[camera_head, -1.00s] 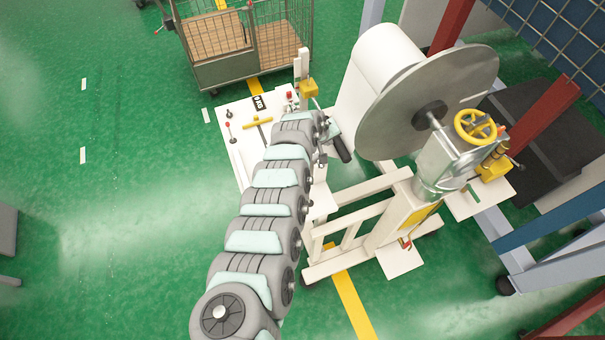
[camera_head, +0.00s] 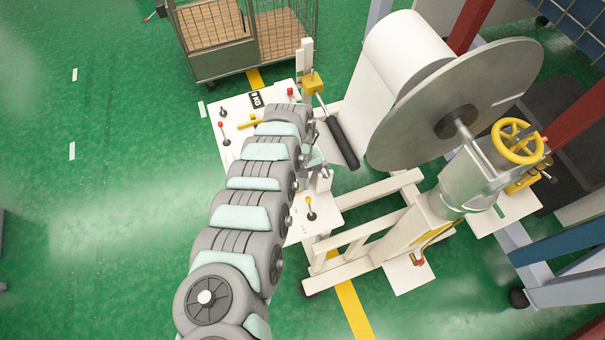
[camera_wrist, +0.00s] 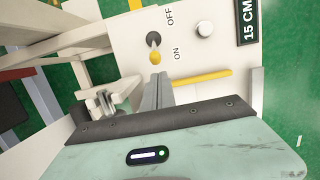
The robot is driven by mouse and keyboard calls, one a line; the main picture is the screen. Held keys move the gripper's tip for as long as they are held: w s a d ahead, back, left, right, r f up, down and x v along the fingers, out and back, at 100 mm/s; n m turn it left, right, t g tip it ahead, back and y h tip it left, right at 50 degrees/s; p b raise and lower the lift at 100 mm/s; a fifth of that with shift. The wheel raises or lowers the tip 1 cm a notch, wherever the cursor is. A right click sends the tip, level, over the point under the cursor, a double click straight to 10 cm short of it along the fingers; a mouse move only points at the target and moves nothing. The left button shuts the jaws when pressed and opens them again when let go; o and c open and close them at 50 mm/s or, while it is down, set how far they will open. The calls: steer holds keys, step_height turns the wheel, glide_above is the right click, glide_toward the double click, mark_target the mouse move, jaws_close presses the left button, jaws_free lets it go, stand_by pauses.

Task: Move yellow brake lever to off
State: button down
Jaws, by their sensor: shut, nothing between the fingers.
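The brake lever has a yellow knob (camera_wrist: 155,58) on a dark round base. It stands on a white panel (camera_wrist: 211,55) in the wrist view, with its knob on the side of the ON label and away from the OFF label. In the head view the yellow-tipped lever (camera_head: 309,204) shows on the panel's near end, right of my arm. My gripper (camera_wrist: 160,76) is shut and empty, its fingertips just below the knob in the wrist view. Whether they touch the knob I cannot tell. In the head view my arm mostly hides the gripper.
A yellow bar (camera_wrist: 203,76) lies to the right of my fingers in the wrist view. In the head view a large white roll with a grey disc (camera_head: 455,105), a black-gripped handle (camera_head: 341,143) and a yellow handwheel (camera_head: 517,141) stand right of my arm. A cart (camera_head: 245,40) stands behind.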

mark_target(310, 207)
steer(key=shift+s+d+f, duration=0.1)
steer(key=shift+s+f, duration=0.1)
steer(key=shift+f, duration=1.5)
steer(key=shift+r, duration=0.2)
